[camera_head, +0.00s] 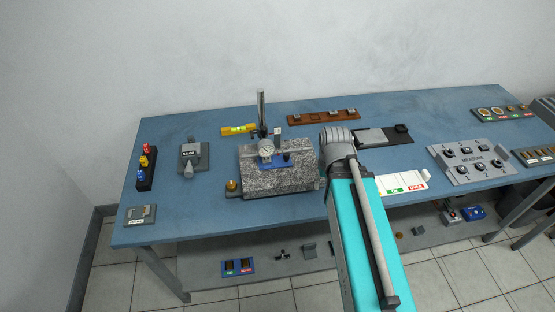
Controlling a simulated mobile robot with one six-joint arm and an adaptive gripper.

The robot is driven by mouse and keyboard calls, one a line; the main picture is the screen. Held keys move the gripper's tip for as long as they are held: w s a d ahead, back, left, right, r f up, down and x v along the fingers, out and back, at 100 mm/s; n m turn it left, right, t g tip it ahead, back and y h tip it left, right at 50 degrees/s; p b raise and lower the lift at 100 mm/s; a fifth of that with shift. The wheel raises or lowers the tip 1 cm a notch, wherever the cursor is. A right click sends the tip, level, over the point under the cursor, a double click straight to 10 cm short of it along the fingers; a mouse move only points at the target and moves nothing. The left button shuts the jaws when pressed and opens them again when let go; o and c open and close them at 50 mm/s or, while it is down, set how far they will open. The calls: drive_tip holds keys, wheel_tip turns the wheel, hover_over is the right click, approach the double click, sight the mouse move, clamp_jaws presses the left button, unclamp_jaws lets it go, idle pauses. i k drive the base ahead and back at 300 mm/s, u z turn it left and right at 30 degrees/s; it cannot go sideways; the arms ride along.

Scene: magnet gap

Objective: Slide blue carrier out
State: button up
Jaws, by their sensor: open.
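A blue piece (280,162), which looks like the blue carrier, lies on top of a speckled granite block (275,181) on the bench. A round dial gauge (266,148) on a dark upright post (261,110) stands at the block, close to the blue piece. The gauge partly covers the blue piece, so I cannot tell how it is seated. My teal arm rises from the bottom of the view, and its grey joint is to the right of the block. My gripper cannot be made out; the arm hides whatever lies beyond the joint.
The blue bench (160,221) also holds a yellow level (238,130), a brown rack (323,117), a grey gauge (193,157), a MEASURE panel (472,162) and a white OK/OVER card (402,182). A small brass knob (232,186) is at the block's left. The lower shelf holds small parts.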

sight(283, 161)
drive_tip(key=k, duration=1.35)
drive_tip(key=u, duration=0.3)
drive_tip(key=i, duration=1)
drive_tip(key=z, duration=0.05)
